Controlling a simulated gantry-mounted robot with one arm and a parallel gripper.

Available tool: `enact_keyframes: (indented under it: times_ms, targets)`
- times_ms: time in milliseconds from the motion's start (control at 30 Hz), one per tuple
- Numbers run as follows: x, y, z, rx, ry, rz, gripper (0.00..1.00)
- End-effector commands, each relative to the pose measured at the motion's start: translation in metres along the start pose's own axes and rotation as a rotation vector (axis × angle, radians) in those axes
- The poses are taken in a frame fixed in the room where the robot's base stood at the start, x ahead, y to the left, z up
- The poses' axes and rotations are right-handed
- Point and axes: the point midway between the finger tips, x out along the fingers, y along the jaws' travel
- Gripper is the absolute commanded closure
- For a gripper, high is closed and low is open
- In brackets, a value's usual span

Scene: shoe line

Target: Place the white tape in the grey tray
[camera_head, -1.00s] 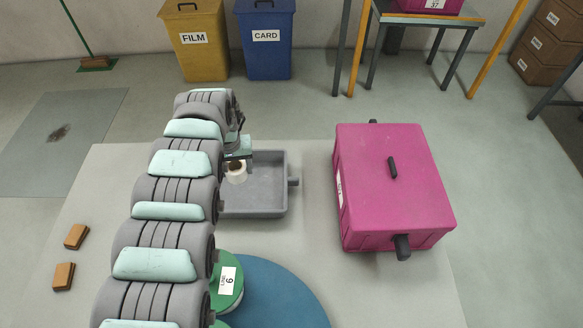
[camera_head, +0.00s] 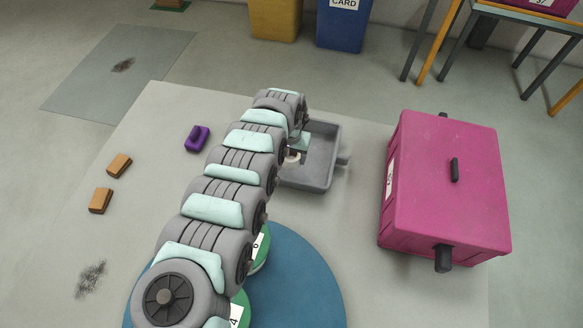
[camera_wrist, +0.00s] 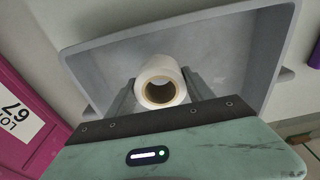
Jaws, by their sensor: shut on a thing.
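The white tape (camera_wrist: 160,80) is a roll with a brown core, held between the two fingers of my gripper (camera_wrist: 166,90) in the wrist view. In the head view a small part of the white tape (camera_head: 291,157) shows beside my arm. The grey tray (camera_head: 322,170) stands on the table right of my arm's end, and my gripper is over its left part. In the wrist view the tray (camera_wrist: 245,40) surrounds the tape on the far side. I cannot tell whether the tape touches the tray floor. My arm hides the tray's left side.
A pink lidded box (camera_head: 447,185) stands right of the tray. A purple block (camera_head: 197,138) and two brown blocks (camera_head: 119,165) lie on the left. Green tins (camera_head: 259,247) and a blue round surface (camera_head: 300,285) are near the front, partly behind my arm.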

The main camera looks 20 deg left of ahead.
Motion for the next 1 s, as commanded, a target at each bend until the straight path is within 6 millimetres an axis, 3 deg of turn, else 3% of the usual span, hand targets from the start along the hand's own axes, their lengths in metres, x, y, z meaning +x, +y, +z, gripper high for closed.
enact_keyframes:
  times_ms: [33,267,500,900,933,1000]
  targets:
    - [0.012,0.002,0.002,0.001,-0.001,0.003,0.82]
    - [0.027,0.001,0.003,0.001,0.000,0.001,0.82]
    - [0.059,0.002,0.007,0.000,0.001,0.002,0.82]
    - [0.063,0.001,0.007,0.000,0.000,0.001,0.82]
    - [0.062,0.000,0.007,0.000,0.001,0.001,0.37]
    - [0.062,0.000,0.007,0.000,0.001,0.001,0.31]
